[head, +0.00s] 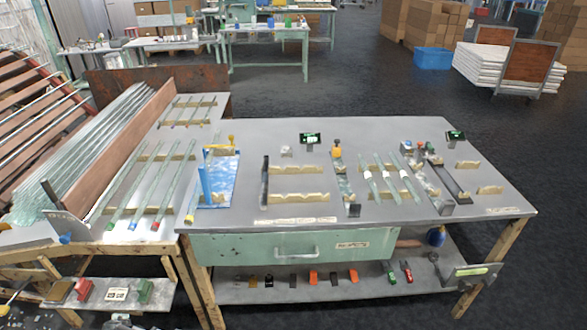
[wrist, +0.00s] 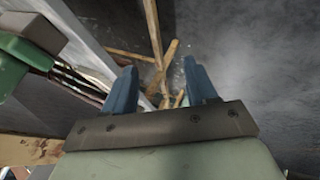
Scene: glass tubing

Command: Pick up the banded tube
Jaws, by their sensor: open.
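Glass tubes with white bands or labels (head: 386,175) lie side by side across wooden rests on the right half of the grey table; I cannot tell which one is meant by the banded tube. Other long glass tubes (head: 125,185) with green, blue and red ends lie on wooden rests at the left. My gripper (wrist: 161,88) shows only in the wrist view, its two blue fingers apart and nothing seen between them. No tube can be made out clearly in that view, and the gripper is not in the head view.
The grey table (head: 300,150) has wooden rests (head: 297,197), a blue tray (head: 219,180) and small displays (head: 310,138). A sloped stack of glass tubing (head: 95,140) stands left. The wrist view shows wooden bars (wrist: 154,35) and dark floor (wrist: 265,60).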

